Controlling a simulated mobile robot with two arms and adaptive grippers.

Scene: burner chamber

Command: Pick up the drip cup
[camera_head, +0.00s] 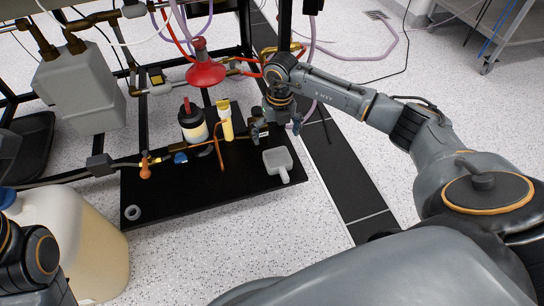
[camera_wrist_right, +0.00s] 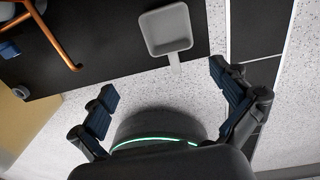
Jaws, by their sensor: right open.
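The drip cup is a shallow, light grey square cup (camera_head: 278,160) with a short handle. It lies near the right edge of the black board (camera_head: 155,193), its handle pointing toward me. In the right wrist view the cup (camera_wrist_right: 166,30) is at the top centre, its handle pointing down toward the gap between the fingers. My right gripper (camera_head: 276,127) is open and empty, just beyond the cup in the head view and apart from it. Its spread fingers also show in the wrist view (camera_wrist_right: 163,82). My left gripper is out of view.
A copper pipe (camera_head: 221,147), a yellow fitting (camera_head: 227,122) and a white bottle with a red top (camera_head: 192,124) stand left of the cup. A red funnel (camera_head: 205,74) hangs behind. A large cream jug (camera_head: 75,235) is at left. Speckled floor lies in front of the board.

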